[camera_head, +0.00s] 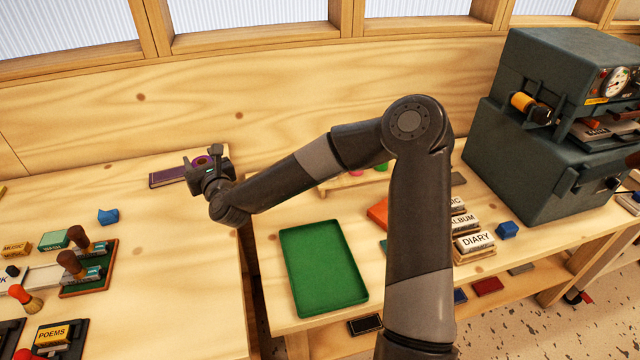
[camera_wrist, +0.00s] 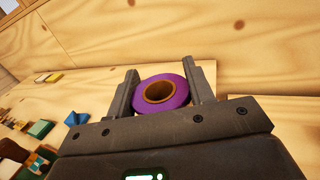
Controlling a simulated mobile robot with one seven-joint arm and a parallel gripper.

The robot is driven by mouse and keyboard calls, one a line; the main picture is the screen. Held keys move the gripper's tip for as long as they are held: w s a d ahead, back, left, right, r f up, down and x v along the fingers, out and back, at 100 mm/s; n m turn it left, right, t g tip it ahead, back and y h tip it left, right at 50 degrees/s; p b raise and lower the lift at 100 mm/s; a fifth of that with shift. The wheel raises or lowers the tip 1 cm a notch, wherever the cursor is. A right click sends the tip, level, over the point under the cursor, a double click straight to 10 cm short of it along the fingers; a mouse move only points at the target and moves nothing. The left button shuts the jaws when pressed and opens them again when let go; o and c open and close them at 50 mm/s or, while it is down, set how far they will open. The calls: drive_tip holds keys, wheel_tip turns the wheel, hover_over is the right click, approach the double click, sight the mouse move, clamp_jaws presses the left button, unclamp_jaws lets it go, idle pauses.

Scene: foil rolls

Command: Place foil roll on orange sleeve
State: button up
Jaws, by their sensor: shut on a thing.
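A purple foil roll (camera_wrist: 181,96) with a brown core sits between the two fingers of my gripper (camera_wrist: 160,76), which is shut on it. In the head view my gripper (camera_head: 205,158) is over the back of the left table, with the purple roll partly hidden by it. A flat dark purple piece (camera_head: 167,177) lies just left of the gripper; whether the roll touches it I cannot tell.
A green tray (camera_head: 293,270) lies on the right table. Pink and green pieces (camera_head: 381,167) show behind my arm. Labelled blocks (camera_head: 474,241) and a dark green machine (camera_head: 520,150) stand at right. Stamps (camera_head: 82,270) crowd the left; a gap separates the tables.

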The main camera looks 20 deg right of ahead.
drive_tip(key=d+f+m+h, duration=0.2)
drive_tip(key=d+h, duration=0.1)
drive_tip(key=d, duration=0.8)
drive_tip(key=w+d+f+m+h, duration=0.1)
drive_tip(key=d+f+h, duration=0.1)
drive_tip(key=d, duration=1)
drive_tip(key=d+f+m+h, duration=0.2)
drive_tip(key=d+h, duration=0.1)
drive_tip(key=d, duration=0.8)
drive_tip(key=s+d+f+m+g+h, duration=0.1)
drive_tip(key=s+d+f+m+h, duration=0.1)
drive_tip(key=s+d, duration=0.5)
drive_tip(key=s+d+f+m+h, duration=0.1)
drive_tip(key=s+d+h, duration=0.15)
drive_tip(key=d, duration=0.95)
drive_tip(key=s+d+f+m+g+h, duration=0.1)
drive_tip(key=s+d+f+m+h, duration=0.1)
drive_tip(key=s+d, duration=0.5)
drive_tip(key=w+a+f, duration=0.1)
drive_tip(key=w+f, duration=0.1)
drive_tip(key=w, duration=0.1)
drive_tip(key=w+a+f, duration=0.2)
drive_tip(key=w, duration=0.2)
drive_tip(key=w+a+f, duration=0.1)
drive_tip(key=w+f, duration=0.1)
drive_tip(key=w, duration=0.2)
drive_tip(key=shift+w+a+f, duration=0.1)
drive_tip(key=shift+a+f, duration=0.1)
drive_tip(key=shift+f, duration=2.2)
drive_tip(key=shift+f, duration=0.1)
